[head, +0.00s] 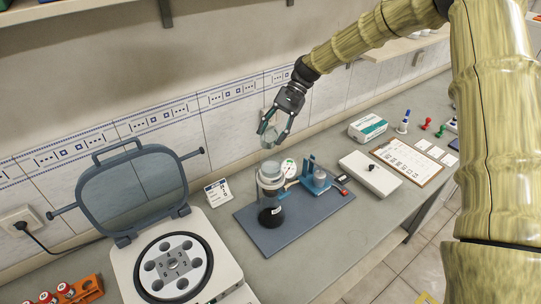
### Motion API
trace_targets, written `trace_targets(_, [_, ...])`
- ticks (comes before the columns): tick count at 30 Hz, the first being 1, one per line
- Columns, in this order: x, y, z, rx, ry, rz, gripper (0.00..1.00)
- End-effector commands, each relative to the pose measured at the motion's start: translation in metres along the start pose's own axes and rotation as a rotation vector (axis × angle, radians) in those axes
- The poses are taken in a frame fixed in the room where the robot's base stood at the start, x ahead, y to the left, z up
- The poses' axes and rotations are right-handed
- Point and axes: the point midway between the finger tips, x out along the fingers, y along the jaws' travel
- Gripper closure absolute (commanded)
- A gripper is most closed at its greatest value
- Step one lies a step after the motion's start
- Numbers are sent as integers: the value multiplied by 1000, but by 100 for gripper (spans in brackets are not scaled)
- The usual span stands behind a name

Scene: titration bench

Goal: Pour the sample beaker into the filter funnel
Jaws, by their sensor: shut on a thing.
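My gripper (272,135) points downward and is shut on a clear glass beaker (273,124), which I take to be the sample beaker. The beaker is above the filter funnel, and its contents are too small to make out. The filter funnel (270,172) is a clear cup on top of a flask (271,214) with a dark lower part. The flask stands upright on a blue-grey mat (316,228). I cannot tell how far the beaker is tilted or exactly how high it is above the funnel.
A blue rack (315,180) stands right of the flask on the mat. A small sign card (217,193) and an open centrifuge (170,268) are to the left. A white box (369,175), clipboard (408,160) and carton (367,128) are to the right. The front bench strip is clear.

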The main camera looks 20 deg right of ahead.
Motion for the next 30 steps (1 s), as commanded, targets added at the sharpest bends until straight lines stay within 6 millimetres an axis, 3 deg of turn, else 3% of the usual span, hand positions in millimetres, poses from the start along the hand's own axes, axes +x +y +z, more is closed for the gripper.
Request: trace_targets(30, [16,-3,-47,191,-283,80,80])
